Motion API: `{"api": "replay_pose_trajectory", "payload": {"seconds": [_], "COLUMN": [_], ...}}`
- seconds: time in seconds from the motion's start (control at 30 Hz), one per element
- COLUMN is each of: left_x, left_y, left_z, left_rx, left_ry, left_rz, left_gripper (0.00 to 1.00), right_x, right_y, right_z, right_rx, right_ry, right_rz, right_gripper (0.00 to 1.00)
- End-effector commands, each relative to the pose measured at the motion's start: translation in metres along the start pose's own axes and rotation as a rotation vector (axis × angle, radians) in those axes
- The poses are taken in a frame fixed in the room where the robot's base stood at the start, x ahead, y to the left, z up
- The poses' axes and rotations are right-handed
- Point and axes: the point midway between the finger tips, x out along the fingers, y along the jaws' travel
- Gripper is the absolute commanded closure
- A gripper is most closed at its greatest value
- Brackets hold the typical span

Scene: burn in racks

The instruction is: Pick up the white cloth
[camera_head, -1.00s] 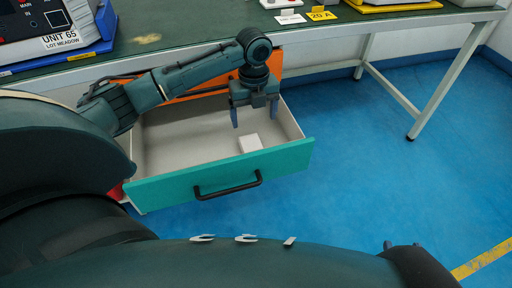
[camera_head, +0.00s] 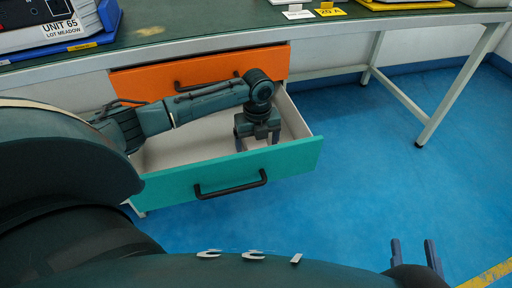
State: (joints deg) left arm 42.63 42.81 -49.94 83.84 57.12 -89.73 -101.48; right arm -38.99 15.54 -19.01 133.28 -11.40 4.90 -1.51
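The open drawer with the teal front (camera_head: 290,160) holds the white cloth (camera_head: 257,144), a small pale patch that is hard to tell from the pale drawer floor. My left gripper (camera_head: 257,143) is down inside the drawer, its fingers apart on either side of that patch. I cannot tell whether the fingers touch the cloth. My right gripper (camera_head: 415,252) is at the lower right, over the blue floor, open and empty, far from the drawer.
A shut orange drawer (camera_head: 210,67) sits just above the open one, under the green bench top (camera_head: 190,25). The bench leg (camera_head: 455,90) stands at the right. The blue floor (camera_head: 370,170) right of the drawer is clear.

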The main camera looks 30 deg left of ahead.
Motion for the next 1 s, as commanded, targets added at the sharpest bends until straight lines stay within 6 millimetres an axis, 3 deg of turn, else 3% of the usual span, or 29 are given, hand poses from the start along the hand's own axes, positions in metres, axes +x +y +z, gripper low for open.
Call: {"api": "replay_pose_trajectory", "payload": {"seconds": [0.13,0.7,1.0], "left_x": [-0.0007,-0.0010,-0.0092], "left_y": [-0.0001,-0.0001,-0.0003], "left_z": [0.0000,0.0001,0.0005], "left_rx": [0.000,0.000,0.000], "left_ry": [0.000,0.000,-0.002], "left_rz": [0.000,0.000,-0.001], "left_gripper": [0.18,0.65,0.65], "right_x": [0.0001,0.0001,0.0006], "right_y": [0.0001,0.0000,0.0011], "right_z": [-0.0004,-0.0001,-0.0028], "right_rx": [0.000,0.000,0.002], "right_ry": [-0.001,-0.002,-0.009], "right_rz": [0.000,0.000,0.000], "right_gripper": [0.64,0.64,0.64]}}
